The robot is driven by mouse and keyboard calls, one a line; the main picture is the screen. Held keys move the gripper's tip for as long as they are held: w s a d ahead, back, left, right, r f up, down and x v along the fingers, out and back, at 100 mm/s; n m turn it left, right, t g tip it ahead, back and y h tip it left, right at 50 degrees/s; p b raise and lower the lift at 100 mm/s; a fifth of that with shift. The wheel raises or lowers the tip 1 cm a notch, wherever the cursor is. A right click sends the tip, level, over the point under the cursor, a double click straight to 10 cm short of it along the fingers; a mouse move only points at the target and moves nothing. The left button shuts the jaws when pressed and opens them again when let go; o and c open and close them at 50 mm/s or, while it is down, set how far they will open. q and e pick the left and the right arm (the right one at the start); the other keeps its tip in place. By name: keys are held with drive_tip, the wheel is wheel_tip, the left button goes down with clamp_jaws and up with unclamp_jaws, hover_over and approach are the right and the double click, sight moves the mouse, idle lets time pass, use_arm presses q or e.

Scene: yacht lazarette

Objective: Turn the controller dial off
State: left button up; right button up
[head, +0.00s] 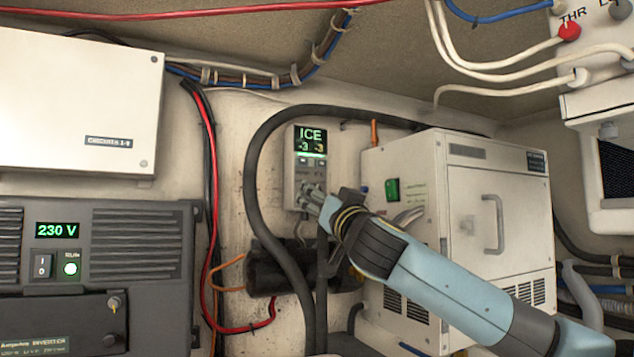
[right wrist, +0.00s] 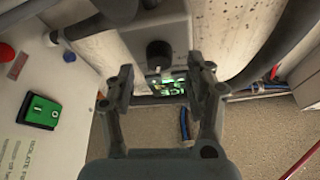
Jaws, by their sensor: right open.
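The controller (head: 310,150) is a small grey box on the back wall in the head view. Its lit display reads ICE with -3 and -3 beneath. My right gripper (head: 315,200) covers its lower part and hides the dial there. In the right wrist view the dial (right wrist: 159,50) is a dark knob just beyond the gap between the fingers, near the lit display (right wrist: 168,85). My right gripper (right wrist: 161,80) is open, with a finger to either side and nothing between them. I cannot tell the dial's exact setting. My left gripper is not in view.
A white cabinet (head: 500,190) with a green switch (head: 392,189) stands close to the right of the controller. A thick black hose (head: 250,190) loops around the controller's left. An inverter (head: 140,220) and a white box (head: 75,90) are further left.

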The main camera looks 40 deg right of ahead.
drive_tip(key=shift+p+x, duration=0.35)
drive_tip(key=shift+x, duration=0.75)
drive_tip(key=shift+s, duration=0.1)
drive_tip(key=shift+c, duration=1)
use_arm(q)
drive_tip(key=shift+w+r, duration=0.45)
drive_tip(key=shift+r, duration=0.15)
use_arm(e)
clamp_jaws()
